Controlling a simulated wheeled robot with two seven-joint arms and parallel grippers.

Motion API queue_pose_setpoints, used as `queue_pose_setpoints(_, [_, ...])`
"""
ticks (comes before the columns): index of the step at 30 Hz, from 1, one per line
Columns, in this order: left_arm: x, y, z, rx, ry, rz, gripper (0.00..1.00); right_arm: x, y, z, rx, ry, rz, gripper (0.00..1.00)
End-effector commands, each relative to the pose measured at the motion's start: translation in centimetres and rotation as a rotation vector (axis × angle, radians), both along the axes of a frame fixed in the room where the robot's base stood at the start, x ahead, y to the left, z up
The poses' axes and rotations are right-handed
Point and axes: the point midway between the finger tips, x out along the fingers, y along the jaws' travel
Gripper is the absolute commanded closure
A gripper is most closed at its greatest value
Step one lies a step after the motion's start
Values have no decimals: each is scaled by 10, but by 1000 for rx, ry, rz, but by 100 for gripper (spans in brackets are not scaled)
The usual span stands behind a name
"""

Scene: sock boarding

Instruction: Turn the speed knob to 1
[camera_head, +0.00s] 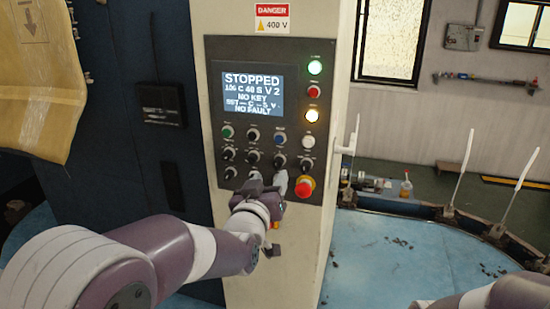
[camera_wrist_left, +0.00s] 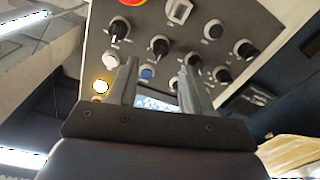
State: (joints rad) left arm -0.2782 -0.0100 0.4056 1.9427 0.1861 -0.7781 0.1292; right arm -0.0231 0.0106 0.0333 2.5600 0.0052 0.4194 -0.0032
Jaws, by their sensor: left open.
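The control panel (camera_head: 213,90) has several black knobs in rows, such as a knob (camera_head: 253,158) in the middle. Their labels are too small to read, so I cannot tell which is the speed knob. I see nothing held. Only the end of my right arm shows, at the bottom right.
A red emergency stop button (camera_head: 304,188) sits just right of my left gripper. Green, blue and white buttons line the row under the screen. A lit green lamp (camera_head: 315,67) and a lit yellow lamp (camera_head: 312,115) are at right. A blue round table (camera_head: 400,260) stands beside the cabinet.

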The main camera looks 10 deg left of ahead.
Motion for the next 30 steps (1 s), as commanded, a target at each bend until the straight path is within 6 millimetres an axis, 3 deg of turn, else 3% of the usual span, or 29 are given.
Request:
queue_pose_setpoints(1, [12, -1, 7, 0, 2, 1, 50, 0, 0, 15, 0, 0, 0, 63])
queue_pose_setpoints(7, [46, -7, 3, 1, 2, -1, 50, 0, 0, 31, 0, 0, 0, 63])
queue_pose_setpoints(18, [55, -8, -1, 0, 1, 0, 50, 0, 0, 32, 0, 0, 0, 63])
queue_pose_setpoints(19, [55, -8, -1, 0, 1, 0, 53, 0, 0, 32, 0, 0, 0, 63])
queue_pose_setpoints(23, [55, -8, -1, 1, 2, -1, 95, 0, 0, 32, 0, 0, 0, 63])
queue_pose_setpoints(24, [55, -8, -1, 1, 2, -1, 100, 0, 0, 32, 0, 0, 0, 63])
queue_pose_setpoints(30, [55, -8, -1, -7, 3, -1, 100, 0, 0, 30, 0, 0, 0, 63])
